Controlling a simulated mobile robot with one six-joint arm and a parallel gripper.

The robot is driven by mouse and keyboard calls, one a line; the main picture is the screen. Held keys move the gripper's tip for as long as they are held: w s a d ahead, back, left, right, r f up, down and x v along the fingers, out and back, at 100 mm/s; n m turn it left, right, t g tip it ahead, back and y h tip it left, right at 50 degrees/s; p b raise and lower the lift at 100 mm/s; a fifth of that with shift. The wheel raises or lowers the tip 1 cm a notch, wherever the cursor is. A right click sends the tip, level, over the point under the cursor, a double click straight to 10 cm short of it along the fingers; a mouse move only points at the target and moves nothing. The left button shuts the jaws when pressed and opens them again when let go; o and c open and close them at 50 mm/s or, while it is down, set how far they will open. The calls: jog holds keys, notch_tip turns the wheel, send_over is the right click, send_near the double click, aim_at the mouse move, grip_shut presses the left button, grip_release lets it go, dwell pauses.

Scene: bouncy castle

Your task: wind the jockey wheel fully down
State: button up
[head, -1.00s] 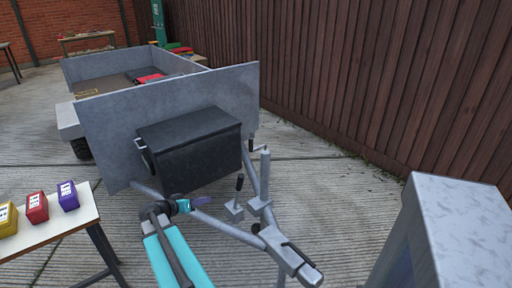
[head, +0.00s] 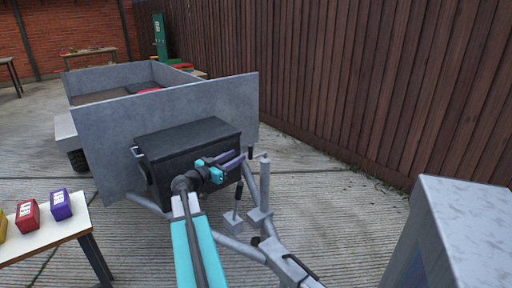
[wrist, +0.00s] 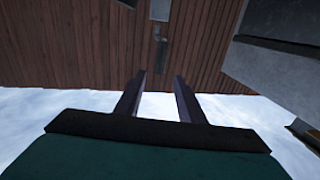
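The jockey wheel's upright grey tube (head: 265,185) stands on the trailer's drawbar in the head view. A crank at its top carries a dark grip (head: 250,153) hanging on the left side. The wheel itself is hidden. My gripper (head: 241,157) is just left of the crank grip, at about its height, fingers pointing right towards it. In the wrist view my gripper (wrist: 160,75) has its two fingers apart with nothing between them. A small grey part, seemingly of the crank, shows ahead of the gap there. No contact is visible.
A short lever with a black grip (head: 238,190) stands left of the tube. A black box (head: 190,150) sits behind my gripper against the grey trailer (head: 160,105). A grey metal cabinet (head: 465,220) is at right. A table (head: 40,240) with coloured boxes is at left.

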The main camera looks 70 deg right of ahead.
jog(key=shift+d, duration=0.15)
jog(key=p+x, duration=0.1)
jog(key=x, duration=1.2)
jog(key=shift+d, duration=0.25)
jog(key=shift+c, duration=0.5)
grip_shut()
